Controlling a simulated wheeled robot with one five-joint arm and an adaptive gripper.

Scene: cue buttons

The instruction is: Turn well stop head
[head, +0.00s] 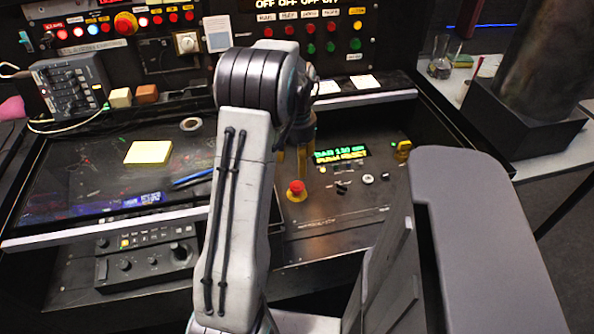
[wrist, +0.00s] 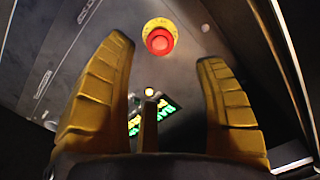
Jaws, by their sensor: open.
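The red stop head (head: 296,187) sits on a round yellow base on the dark sloped panel. In the wrist view the stop head (wrist: 159,40) is at the top, in line with the gap between my fingers. My gripper (head: 292,168) points down just above it. The fingers look apart from the stop head; the exact distance is hard to tell.
A second red button (head: 125,23) is on the upper panel. A screen with a sticky note (head: 149,152) lies to the left.

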